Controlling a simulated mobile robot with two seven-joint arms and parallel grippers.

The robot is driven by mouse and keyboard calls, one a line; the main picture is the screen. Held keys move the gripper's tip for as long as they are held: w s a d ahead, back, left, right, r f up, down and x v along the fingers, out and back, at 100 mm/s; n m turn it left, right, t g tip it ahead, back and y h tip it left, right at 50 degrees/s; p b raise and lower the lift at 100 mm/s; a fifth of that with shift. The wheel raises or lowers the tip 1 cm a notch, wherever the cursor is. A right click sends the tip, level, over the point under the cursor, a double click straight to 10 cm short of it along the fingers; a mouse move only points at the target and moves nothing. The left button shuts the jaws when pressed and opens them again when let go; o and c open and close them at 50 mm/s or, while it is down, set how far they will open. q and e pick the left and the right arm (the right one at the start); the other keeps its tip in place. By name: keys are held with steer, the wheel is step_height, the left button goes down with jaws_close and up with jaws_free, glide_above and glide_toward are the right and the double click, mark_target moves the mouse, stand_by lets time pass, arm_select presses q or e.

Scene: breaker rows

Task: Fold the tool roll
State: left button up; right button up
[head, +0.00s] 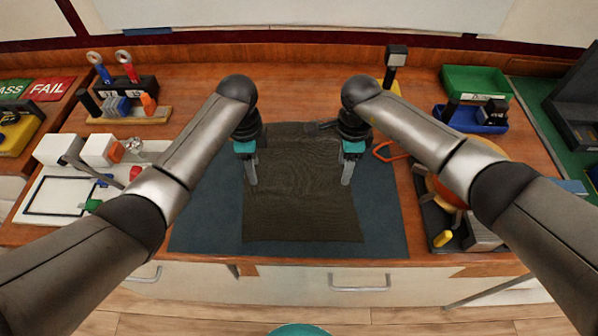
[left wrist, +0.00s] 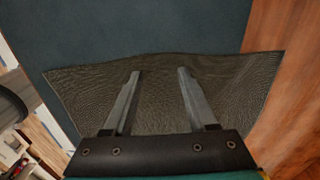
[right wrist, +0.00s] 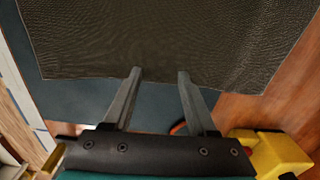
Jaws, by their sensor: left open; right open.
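The tool roll (head: 302,208) is a dark brown textured cloth lying spread on a dark blue mat (head: 205,222). Its near edge is roughly straight. It also shows in the left wrist view (left wrist: 155,85) and the right wrist view (right wrist: 165,40). My left gripper (head: 251,183) is open and empty over the cloth's left side. My right gripper (head: 346,183) is open and empty at the cloth's right side. In the right wrist view its fingertips are near the cloth's edge. Whether either set of fingertips touches the cloth cannot be told. My arms hide part of the far end.
A white fixture board (head: 60,195) with small parts stands at left. A screwdriver rack (head: 128,105) is at the back left. Green (head: 475,80) and blue (head: 470,119) bins are at the back right. A dark tray (head: 440,222) with tools is right of the mat.

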arm_select(q)
steer(key=shift+f, duration=0.25)
arm_select(e)
steer(key=shift+f, duration=0.2)
arm_select(q)
steer(key=shift+c, duration=0.7)
arm_select(e)
steer(key=shift+c, duration=0.7)
arm_select(q)
jaws_close()
arm_select(e)
jaws_close()
arm_select(q)
steer(key=shift+r, duration=0.1)
